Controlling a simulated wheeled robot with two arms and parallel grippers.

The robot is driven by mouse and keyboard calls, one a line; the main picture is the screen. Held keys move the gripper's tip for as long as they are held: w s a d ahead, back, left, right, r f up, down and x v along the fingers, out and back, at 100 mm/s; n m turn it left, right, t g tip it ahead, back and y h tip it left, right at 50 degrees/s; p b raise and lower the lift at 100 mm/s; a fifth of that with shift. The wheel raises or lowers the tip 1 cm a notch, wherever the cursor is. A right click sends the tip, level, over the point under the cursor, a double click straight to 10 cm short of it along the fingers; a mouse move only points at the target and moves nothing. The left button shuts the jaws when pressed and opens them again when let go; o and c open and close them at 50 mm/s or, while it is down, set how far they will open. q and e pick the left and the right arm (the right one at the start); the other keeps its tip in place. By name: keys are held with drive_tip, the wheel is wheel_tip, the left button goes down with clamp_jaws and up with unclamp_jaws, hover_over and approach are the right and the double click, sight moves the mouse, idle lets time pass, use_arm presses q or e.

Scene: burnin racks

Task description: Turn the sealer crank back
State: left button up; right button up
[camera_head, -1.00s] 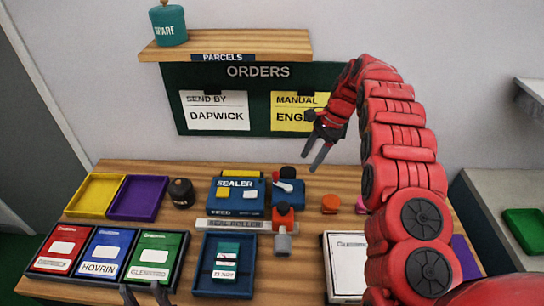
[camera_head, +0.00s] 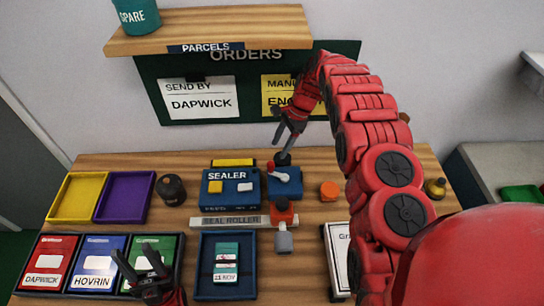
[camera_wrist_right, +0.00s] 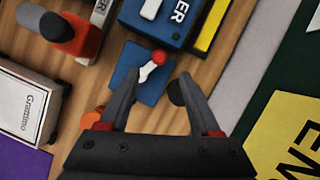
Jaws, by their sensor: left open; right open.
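The sealer (camera_head: 230,187) is a blue box on the table in the head view. To its right is a blue base with the crank (camera_head: 281,176), a white lever with a red knob; the lever (camera_wrist_right: 149,70) also shows in the right wrist view. My right gripper (camera_head: 281,145) is open above the back of the crank base, with the crank (camera_wrist_right: 158,58) just beyond its fingertips and nothing between them. A seal roller bar (camera_head: 235,222) lies in front of the sealer. My left gripper (camera_head: 140,268) is open at the front, near the green packet slot.
A blue tray (camera_head: 205,282) holds a teal packet (camera_head: 227,262). A black pot (camera_head: 171,190) and orange disc (camera_head: 330,190) flank the sealer.

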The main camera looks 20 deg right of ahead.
sight(270, 167)
drive_tip(key=p+x, duration=0.1)
drive_tip(key=x, duration=0.4)
drive_tip(key=shift+s+a+f, duration=0.1)
drive_tip(key=shift+a+f, duration=0.05)
drive_tip(key=shift+f, duration=0.15)
drive_tip(key=shift+a+f+p, duration=0.2)
drive_tip(key=shift+f+p, duration=0.2)
drive_tip(key=shift+f, duration=0.25)
drive_tip(key=shift+a+f, duration=0.15)
drive_tip(key=shift+f, duration=0.1)
clamp_jaws()
drive_tip(key=n+b, duration=0.1)
drive_tip(key=b, duration=0.1)
drive_tip(key=n+g+b, duration=0.1)
drive_tip(key=n+b, duration=0.1)
drive_tip(key=s+a+n+b, duration=0.1)
drive_tip(key=b, duration=0.2)
drive_tip(key=shift+s+f, duration=0.1)
drive_tip(key=shift+f, duration=0.2)
drive_tip(key=shift+s+a+r+n+g+h, duration=0.15)
drive_tip(key=shift+n+g+h, duration=0.15)
drive_tip(key=shift+n+g, duration=0.15)
drive_tip(key=shift+s+r, duration=0.1)
drive_tip(key=shift+r, duration=0.05)
